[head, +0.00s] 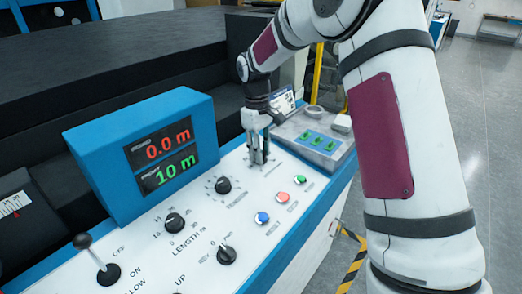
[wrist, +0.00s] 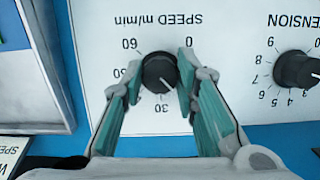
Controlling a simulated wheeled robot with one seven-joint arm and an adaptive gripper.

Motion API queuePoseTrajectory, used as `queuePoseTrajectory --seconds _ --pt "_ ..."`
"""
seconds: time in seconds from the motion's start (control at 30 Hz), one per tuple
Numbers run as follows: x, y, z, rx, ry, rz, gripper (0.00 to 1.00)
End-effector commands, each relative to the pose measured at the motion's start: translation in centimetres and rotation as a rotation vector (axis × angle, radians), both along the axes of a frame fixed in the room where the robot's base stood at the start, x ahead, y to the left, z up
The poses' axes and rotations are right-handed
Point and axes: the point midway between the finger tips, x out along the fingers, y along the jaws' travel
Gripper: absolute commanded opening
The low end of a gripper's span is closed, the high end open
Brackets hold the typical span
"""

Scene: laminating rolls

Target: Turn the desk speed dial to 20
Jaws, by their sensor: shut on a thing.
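The speed dial (wrist: 157,68) is a round black knob on the white panel, under the upside-down label "SPEED m/min". My gripper (wrist: 159,80) has its teal-padded fingers on either side of the dial, shut on it. A pale pointer line on the knob slants toward the lower right, to the right of the 30 mark. The 60, 30 and 0 marks show; my left finger partly covers 50, and my right finger hides the marks between 30 and 0. In the head view my gripper (head: 259,150) points down at the panel and hides the dial.
The tension knob (head: 223,185) is beside the speed dial; the length knob (head: 175,222) is nearer. Blue (head: 262,218), red (head: 283,197) and green (head: 300,180) buttons line the panel. A blue display box (head: 140,150) reads 0.0 m and 10 m. A grey box (head: 315,140) with green buttons stands behind.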

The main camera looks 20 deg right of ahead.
Motion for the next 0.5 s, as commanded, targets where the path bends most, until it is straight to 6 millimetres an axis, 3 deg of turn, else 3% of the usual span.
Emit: queuePoseTrajectory --seconds 0.5 --pt "0.03 0.03 -0.03 -0.005 -0.004 0.038 0.0"
